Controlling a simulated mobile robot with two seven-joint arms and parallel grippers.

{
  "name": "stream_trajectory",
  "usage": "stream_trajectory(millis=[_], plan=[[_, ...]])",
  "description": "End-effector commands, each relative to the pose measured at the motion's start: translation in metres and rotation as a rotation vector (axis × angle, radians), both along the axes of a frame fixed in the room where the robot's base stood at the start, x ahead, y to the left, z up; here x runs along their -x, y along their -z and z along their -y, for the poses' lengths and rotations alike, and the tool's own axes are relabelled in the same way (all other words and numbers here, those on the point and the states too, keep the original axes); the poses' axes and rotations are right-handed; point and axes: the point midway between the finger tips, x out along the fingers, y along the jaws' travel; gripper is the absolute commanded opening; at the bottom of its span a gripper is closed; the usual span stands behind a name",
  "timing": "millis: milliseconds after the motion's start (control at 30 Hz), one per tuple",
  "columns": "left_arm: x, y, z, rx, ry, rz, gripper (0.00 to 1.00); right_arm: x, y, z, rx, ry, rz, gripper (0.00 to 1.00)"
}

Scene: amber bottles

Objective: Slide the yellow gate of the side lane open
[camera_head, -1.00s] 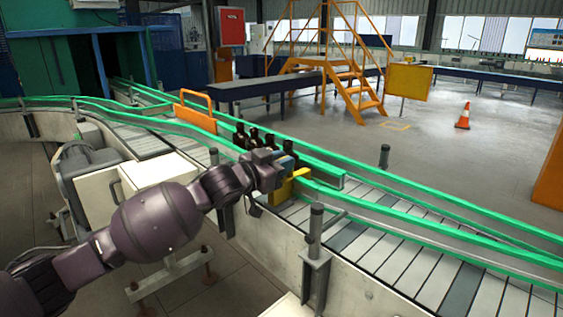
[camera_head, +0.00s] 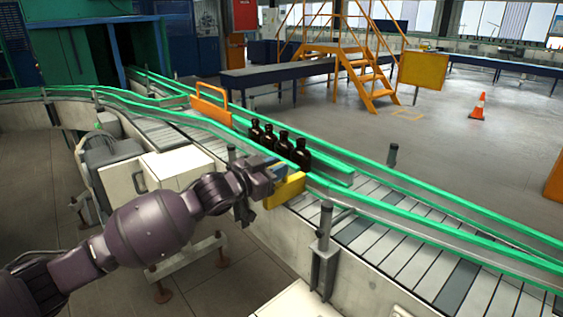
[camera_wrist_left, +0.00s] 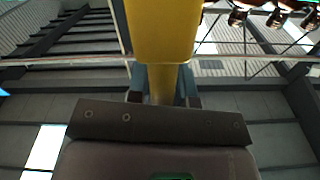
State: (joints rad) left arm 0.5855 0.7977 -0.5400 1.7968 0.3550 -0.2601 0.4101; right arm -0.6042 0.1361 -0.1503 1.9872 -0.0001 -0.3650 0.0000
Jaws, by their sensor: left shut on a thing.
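The yellow gate (camera_head: 286,190) is a flat panel at the near side of the conveyor, just right of my left gripper. It sticks out over the near green rail, to the left of a grey post. My left gripper (camera_head: 268,184) is shut on the gate's yellow handle. In the left wrist view the handle is between the fingers (camera_wrist_left: 163,86), and the gate panel (camera_wrist_left: 163,30) is just beyond them. Several dark amber bottles (camera_head: 283,143) stand upright in a row on the lane behind the gate. The gate's far edge is partly hidden. My right gripper is not in view.
Green guide rails (camera_head: 400,221) run along the slatted conveyor (camera_head: 385,257). An orange gate (camera_head: 210,106) stands farther up the lane. A grey post (camera_head: 325,240) is close to the right of the yellow gate. The floor on the near side is open around the conveyor supports.

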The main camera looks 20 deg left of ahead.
Motion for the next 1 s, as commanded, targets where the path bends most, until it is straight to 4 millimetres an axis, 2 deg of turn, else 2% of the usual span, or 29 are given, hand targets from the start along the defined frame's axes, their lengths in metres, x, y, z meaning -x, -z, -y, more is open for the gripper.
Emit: stream_trajectory(millis=[233, 267, 400, 767, 1000], plan=[[0.0, 0.0, -0.003, -0.006, -0.004, 0.004, 0.0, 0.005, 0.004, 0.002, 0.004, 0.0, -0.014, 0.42], [0.0, 0.0, -0.003, -0.006, -0.004, 0.004, 0.22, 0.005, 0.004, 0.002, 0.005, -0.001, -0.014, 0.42], [0.0, 0.0, -0.002, -0.004, -0.003, 0.002, 0.42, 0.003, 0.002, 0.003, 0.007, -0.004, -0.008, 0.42], [0.003, 0.001, -0.003, -0.002, -0.001, 0.0, 0.42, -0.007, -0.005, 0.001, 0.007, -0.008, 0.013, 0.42], [0.031, 0.001, -0.021, -0.003, -0.003, -0.001, 0.42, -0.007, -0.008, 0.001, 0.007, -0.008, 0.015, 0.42]])
